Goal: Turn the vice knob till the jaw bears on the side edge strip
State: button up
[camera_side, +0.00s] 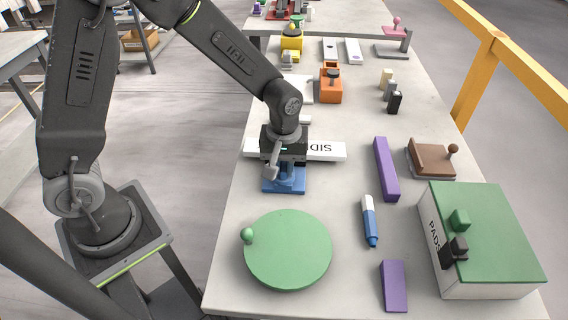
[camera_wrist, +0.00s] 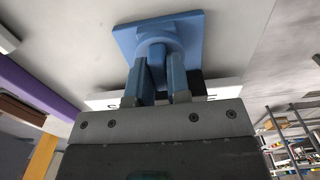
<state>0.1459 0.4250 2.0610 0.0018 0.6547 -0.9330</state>
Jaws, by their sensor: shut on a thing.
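A blue vice (camera_side: 285,181) stands on the stone slab, below my gripper in the side view. It also shows in the wrist view as a blue base plate (camera_wrist: 190,38) with a round part at its middle. The white side edge strip (camera_side: 328,151), lettered "SID…", lies behind the vice, partly covered by my gripper. It also shows in the wrist view (camera_wrist: 226,88). My gripper (camera_wrist: 158,78) points down with its two fingers around the vice knob (camera_wrist: 157,60), shut on it. The contact between jaw and strip is hidden.
A green round turntable (camera_side: 288,250) with a knob is in front of the vice. A purple bar (camera_side: 386,168) and a blue-white marker (camera_side: 369,220) lie to the right. A green-topped box (camera_side: 488,225) lettered "PADS" stands at front right. An orange block (camera_side: 330,88) is behind.

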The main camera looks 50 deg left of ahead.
grip_shut()
jog(key=m, duration=1.1)
jog(key=shift+m, duration=2.1)
jog(key=shift+r, duration=0.1)
jog(key=o, duration=0.7)
grip_release()
jog(key=shift+o, duration=0.2)
